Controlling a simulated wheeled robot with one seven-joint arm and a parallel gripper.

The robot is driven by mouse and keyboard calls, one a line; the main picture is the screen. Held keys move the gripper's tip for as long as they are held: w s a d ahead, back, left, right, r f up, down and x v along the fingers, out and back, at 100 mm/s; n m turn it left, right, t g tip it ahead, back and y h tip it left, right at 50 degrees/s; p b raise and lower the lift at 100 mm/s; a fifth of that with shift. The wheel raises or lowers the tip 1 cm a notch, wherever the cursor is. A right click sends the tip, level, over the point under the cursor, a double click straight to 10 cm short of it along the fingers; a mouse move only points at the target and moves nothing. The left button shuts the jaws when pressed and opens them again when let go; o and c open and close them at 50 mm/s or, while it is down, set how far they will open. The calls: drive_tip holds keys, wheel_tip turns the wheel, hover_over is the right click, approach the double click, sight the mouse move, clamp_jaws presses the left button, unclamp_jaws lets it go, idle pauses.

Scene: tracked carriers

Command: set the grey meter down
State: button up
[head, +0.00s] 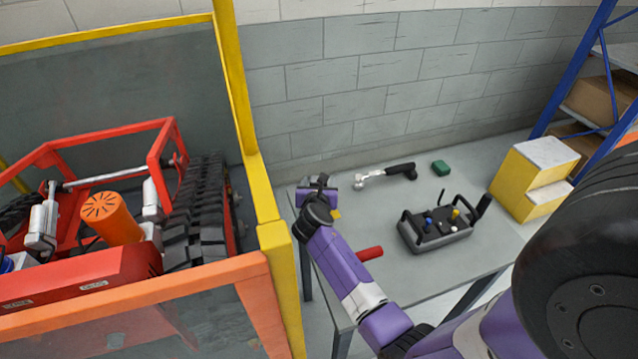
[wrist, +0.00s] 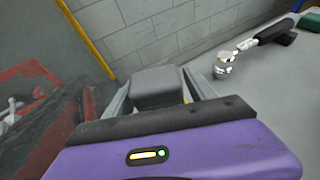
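The grey meter (wrist: 158,86) is a dark grey box between the two fingers of my gripper (wrist: 160,98) in the wrist view. The fingers lie against its left and right sides, so my gripper is shut on it. In the head view my gripper (head: 318,188) is over the back left corner of the grey table (head: 425,285). The meter is mostly hidden there by my purple wrist. I cannot tell whether its underside touches the table.
A silver tool with a black handle (head: 400,170), a green block (head: 440,168), a black control box (head: 435,236) and a red cylinder (head: 369,254) lie on the table. A small yellow item (head: 335,214) shows beside my gripper. A yellow-framed enclosure (head: 240,100) with a red tracked machine (head: 110,285) stands left.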

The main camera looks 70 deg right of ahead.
drive_tip(key=shift+r, duration=0.15)
drive_tip(key=shift+a, duration=0.2)
drive_tip(key=v, duration=1.1)
drive_tip(key=shift+a+r, duration=0.25)
drive_tip(key=shift+s, duration=0.15)
